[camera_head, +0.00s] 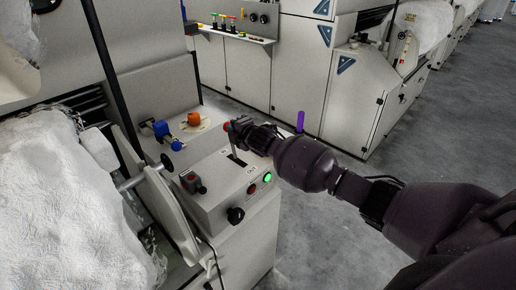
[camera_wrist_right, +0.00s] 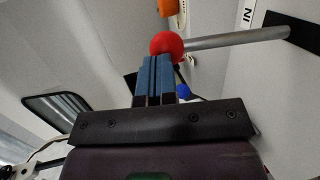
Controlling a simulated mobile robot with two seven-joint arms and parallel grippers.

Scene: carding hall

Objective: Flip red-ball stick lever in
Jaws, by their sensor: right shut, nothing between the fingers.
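The red-ball stick lever rises from a slot in the sloped control panel (camera_head: 214,186). Its red ball (camera_head: 227,126) shows just beside the tip of my right gripper (camera_head: 237,128), which partly hides the stick. In the right wrist view the red ball (camera_wrist_right: 167,46) sits right at the tips of my blue fingers (camera_wrist_right: 155,78), which are shut with nothing between them. I cannot tell whether they touch the ball. The metal stick (camera_wrist_right: 235,38) runs right to a dark slot near an "IN" label (camera_wrist_right: 247,14). My left gripper is not in view.
Behind are a blue handle (camera_head: 161,130) and an orange knob (camera_head: 194,118). White fibre (camera_head: 60,210) lies at left. Open floor (camera_head: 330,230) is at right.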

